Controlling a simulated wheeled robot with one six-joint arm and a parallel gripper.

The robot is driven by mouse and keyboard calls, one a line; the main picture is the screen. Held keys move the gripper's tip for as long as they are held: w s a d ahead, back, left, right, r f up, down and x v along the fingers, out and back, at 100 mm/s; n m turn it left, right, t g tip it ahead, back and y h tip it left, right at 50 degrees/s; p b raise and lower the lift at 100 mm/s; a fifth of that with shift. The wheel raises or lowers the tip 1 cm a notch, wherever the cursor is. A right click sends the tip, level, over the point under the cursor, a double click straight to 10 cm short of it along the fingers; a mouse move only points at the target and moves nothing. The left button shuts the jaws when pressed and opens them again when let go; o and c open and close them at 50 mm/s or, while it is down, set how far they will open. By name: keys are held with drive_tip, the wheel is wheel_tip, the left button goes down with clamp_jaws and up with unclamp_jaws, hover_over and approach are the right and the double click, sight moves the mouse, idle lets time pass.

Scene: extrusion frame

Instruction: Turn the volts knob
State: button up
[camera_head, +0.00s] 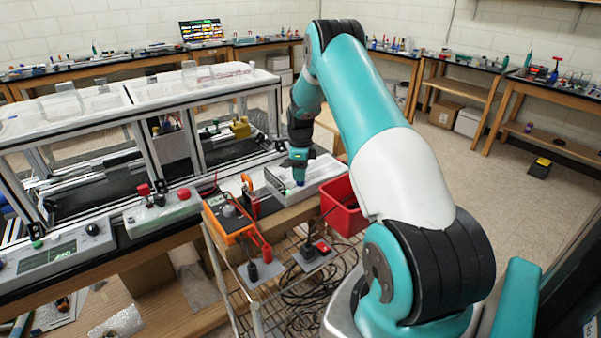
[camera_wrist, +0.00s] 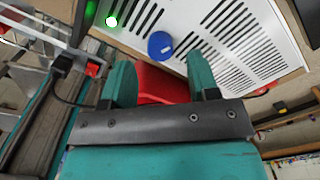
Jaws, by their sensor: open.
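A round blue knob (camera_wrist: 160,45) sits on a white slotted box (camera_wrist: 225,45) in the wrist view. No label on it can be read, so I cannot tell whether it is marked volts. My gripper (camera_wrist: 162,75) has two teal fingers standing apart with nothing between them. The knob lies just beyond the fingertips, roughly centred between them, and appears apart from both. In the head view my gripper (camera_head: 299,168) points down over the white box (camera_head: 325,172), and the arm partly hides the box. A green light (camera_wrist: 111,21) shows left of the knob.
A red bin (camera_head: 343,205) hangs beside the white box, and it also shows behind the fingers in the wrist view (camera_wrist: 160,84). An orange meter (camera_head: 229,219) with cables stands at the left. The framed enclosure (camera_head: 195,135) rises behind.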

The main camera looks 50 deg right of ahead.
drive_tip(key=shift+f+p, duration=0.35)
drive_tip(key=shift+f, duration=1.2)
drive_tip(key=shift+c, duration=0.3)
drive_tip(key=c, duration=0.9)
